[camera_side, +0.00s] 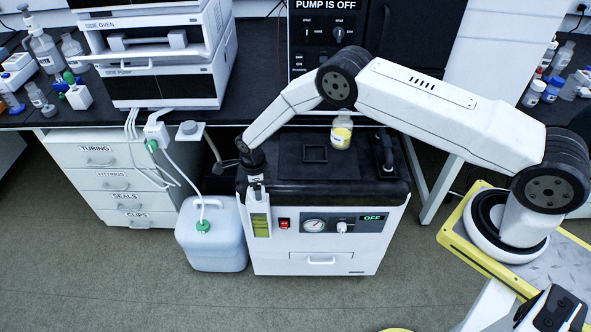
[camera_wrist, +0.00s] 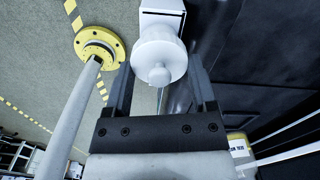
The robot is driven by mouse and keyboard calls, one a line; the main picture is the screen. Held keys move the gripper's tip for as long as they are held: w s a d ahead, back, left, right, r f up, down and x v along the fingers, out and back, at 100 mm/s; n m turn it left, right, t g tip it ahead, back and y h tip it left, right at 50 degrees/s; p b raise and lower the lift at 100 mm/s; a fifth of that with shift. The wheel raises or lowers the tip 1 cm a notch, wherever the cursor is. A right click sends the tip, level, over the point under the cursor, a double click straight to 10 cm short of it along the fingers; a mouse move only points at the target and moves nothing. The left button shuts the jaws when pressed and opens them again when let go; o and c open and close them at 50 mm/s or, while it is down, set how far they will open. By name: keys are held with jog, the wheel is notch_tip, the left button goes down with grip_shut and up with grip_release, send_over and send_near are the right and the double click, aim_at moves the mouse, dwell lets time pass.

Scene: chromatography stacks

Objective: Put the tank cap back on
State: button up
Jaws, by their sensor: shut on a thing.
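My gripper (camera_side: 252,162) is at the front left corner of the black-topped pump unit, pointing down. In the wrist view my gripper (camera_wrist: 162,85) has its two dark fingers on either side of a white round cap (camera_wrist: 160,58), shut on it. A white block (camera_wrist: 163,18) shows just beyond the cap; I cannot tell whether they touch. In the side view a narrow upright tank (camera_side: 260,222) with yellow-green liquid is on the unit's front, directly below my gripper. The cap is not clear in the side view.
The pump unit (camera_side: 320,262) has a gauge, red switch and green OFF display. A yellow-filled jar (camera_side: 341,133) stands on its black top. A pale blue jerrycan (camera_side: 212,245) with a green cap and tubing stands at left. A grey round piece (camera_side: 188,128) sits at the bench edge.

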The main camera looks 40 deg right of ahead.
dwell(0.4)
jog(key=o, duration=1.3)
jog(key=shift+c, duration=0.2)
jog(key=shift+r, duration=0.2)
jog(key=shift+r, duration=3.3)
grip_shut()
